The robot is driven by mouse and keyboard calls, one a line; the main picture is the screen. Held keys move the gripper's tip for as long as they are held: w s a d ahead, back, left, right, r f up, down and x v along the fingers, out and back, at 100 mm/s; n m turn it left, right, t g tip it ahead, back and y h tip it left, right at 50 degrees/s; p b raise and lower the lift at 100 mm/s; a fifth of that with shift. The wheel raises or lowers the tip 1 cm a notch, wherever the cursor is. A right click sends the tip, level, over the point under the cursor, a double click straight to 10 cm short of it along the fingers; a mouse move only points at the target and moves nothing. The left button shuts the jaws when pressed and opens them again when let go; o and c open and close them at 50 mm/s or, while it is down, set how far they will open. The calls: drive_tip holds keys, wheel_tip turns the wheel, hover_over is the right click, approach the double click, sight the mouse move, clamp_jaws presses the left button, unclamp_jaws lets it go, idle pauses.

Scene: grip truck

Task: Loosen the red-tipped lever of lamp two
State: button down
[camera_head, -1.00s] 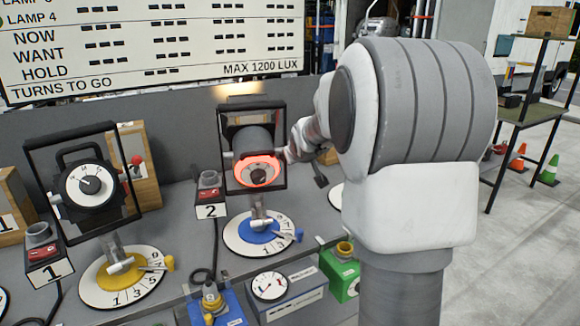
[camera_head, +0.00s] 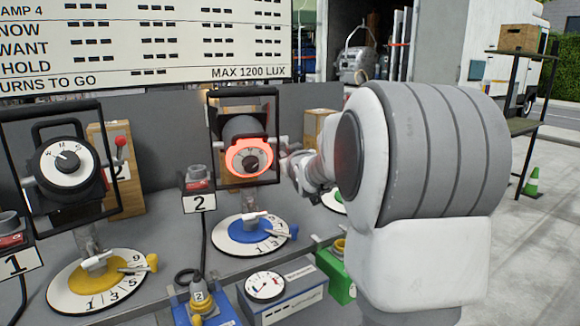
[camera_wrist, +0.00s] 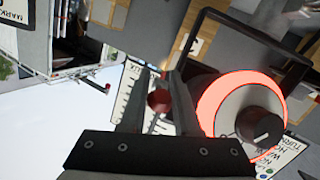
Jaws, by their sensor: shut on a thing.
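Lamp two (camera_head: 246,128) stands in a black frame above the blue dial (camera_head: 252,231) numbered around its edge. It has an orange-red ringed face and a dark knob, which also show in the wrist view (camera_wrist: 205,108). My gripper (camera_wrist: 160,97) is beside the lamp housing in the wrist view, its two fingers on either side of the lever's red ball tip (camera_wrist: 157,99). The gripper is shut on this red-tipped lever. In the head view my arm reaches the lamp's right side, and the fingers and that lever cannot be made out there.
Lamp one (camera_head: 68,165) stands left over a yellow dial (camera_head: 95,284), with its own red-tipped lever (camera_head: 120,142). Open floor lies right.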

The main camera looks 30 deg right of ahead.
drive_tip(key=shift+f+b, duration=0.1)
drive_tip(key=shift+b, duration=0.4)
drive_tip(key=c, duration=0.7)
unclamp_jaws()
drive_tip(key=shift+o, duration=0.2)
